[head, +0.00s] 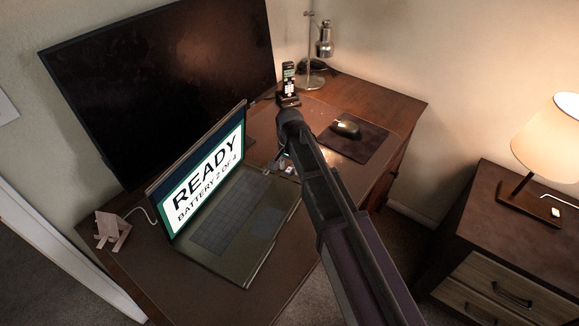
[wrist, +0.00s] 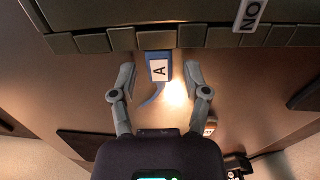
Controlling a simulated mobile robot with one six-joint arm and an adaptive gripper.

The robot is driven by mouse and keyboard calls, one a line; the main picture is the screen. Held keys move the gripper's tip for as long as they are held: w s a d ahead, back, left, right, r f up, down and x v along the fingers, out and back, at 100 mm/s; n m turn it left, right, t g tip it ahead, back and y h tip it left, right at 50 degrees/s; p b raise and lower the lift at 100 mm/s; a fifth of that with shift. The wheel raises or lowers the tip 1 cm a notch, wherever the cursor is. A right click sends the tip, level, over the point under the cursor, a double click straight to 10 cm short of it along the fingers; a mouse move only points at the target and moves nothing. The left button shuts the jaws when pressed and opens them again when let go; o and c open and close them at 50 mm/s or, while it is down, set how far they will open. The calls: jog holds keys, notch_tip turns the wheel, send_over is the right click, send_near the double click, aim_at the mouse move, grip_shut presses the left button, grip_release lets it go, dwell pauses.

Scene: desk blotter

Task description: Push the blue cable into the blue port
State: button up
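The blue cable's plug (wrist: 159,68), with a white "A" label, sits at the laptop's edge in the wrist view. Its blue cord (wrist: 153,96) trails down below it. I cannot tell how far the plug is in, and no blue port shows apart from it. My gripper (wrist: 160,74) is open, with one finger on each side of the plug and gaps between. In the head view my gripper (head: 284,160) is beside the laptop (head: 230,215), largely hidden by my arm. The laptop screen (head: 206,180) reads "READY BATTERY 2 OF 4".
A mouse (head: 346,128) on a dark mat (head: 362,145), a phone on a stand (head: 288,85) and a metal lamp (head: 324,45) stand beyond my arm. A monitor (head: 160,85) stands behind the laptop. A labelled orange-edged piece (wrist: 210,128) lies right of my gripper.

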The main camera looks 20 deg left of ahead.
jog(key=shift+w, duration=0.15)
jog(key=shift+w+d, duration=0.1)
jog(key=shift+w, duration=0.55)
jog(key=w, duration=0.3)
jog(key=w+d, duration=0.1)
jog(key=w, duration=0.1)
jog(key=shift+w, duration=0.15)
jog(key=shift+w+r+p, duration=0.3)
jog(key=shift+r+p, duration=0.4)
jog(key=shift+p, duration=0.05)
notch_tip(320, 180, up, 2)
jog(key=shift+w+d+r+p, duration=0.1)
jog(key=shift+w+p, duration=0.05)
jog(key=shift+p, duration=0.9)
jog(key=shift+m, duration=0.4)
jog(key=s+d, duration=0.5)
jog(key=s, duration=0.1)
jog(key=s+d+r+p, duration=0.1)
jog(key=s+d, duration=0.4)
jog(key=s, duration=0.1)
jog(key=s+d, duration=0.5)
jog(key=s, duration=0.2)
jog(key=shift+d+r, duration=0.15)
jog(key=shift+d, duration=0.25)
